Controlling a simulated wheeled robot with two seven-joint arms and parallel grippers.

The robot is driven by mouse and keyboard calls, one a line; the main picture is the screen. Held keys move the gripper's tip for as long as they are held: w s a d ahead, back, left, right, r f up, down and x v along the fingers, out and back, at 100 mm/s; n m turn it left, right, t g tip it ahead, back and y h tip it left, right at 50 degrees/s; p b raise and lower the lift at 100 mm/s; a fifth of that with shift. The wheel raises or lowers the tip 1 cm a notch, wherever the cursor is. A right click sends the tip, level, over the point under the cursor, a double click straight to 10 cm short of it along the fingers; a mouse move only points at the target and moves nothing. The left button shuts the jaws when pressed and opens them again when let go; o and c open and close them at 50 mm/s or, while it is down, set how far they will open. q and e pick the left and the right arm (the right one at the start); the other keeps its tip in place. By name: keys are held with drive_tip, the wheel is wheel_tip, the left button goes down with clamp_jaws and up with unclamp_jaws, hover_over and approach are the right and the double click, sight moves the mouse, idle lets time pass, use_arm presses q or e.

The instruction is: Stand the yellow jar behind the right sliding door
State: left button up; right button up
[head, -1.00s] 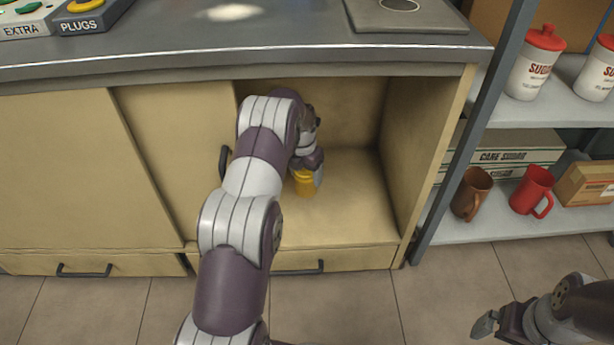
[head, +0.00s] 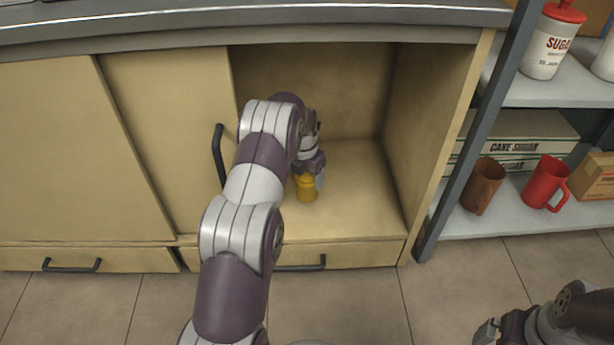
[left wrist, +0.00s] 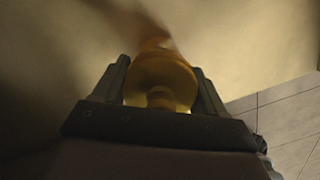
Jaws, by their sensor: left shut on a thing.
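The yellow jar (head: 306,191) is inside the right-hand opening of the cabinet, upright and close to the cabinet floor. I cannot tell whether its base touches the floor. My left gripper (head: 309,178) is shut on it, and its fingers flank the jar (left wrist: 160,78) in the left wrist view. The right sliding door (head: 170,130) is slid to the left, with its dark handle (head: 218,155) just left of my left arm. My right gripper (head: 490,332) is at the lower right, partly cut off, above the tiled floor; its jaw state is unclear.
The cabinet floor (head: 360,195) right of the jar is bare. The cabinet's right side wall (head: 430,125) bounds the opening. A drawer (head: 345,254) lies below.

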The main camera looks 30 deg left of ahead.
use_arm(q)
drive_tip(key=shift+f, duration=0.45)
idle(0.3)
drive_tip(key=o, duration=1.3)
drive_tip(key=shift+f, duration=0.1)
drive_tip(key=r+p, duration=0.1)
drive_tip(key=r, duration=0.1)
drive_tip(key=r+p, duration=0.2)
drive_tip(key=r, duration=0.1)
drive_tip(key=s+r+p, duration=0.1)
drive_tip(key=r+p, duration=0.1)
drive_tip(key=shift+r, duration=0.4)
drive_tip(key=shift+f, duration=0.15)
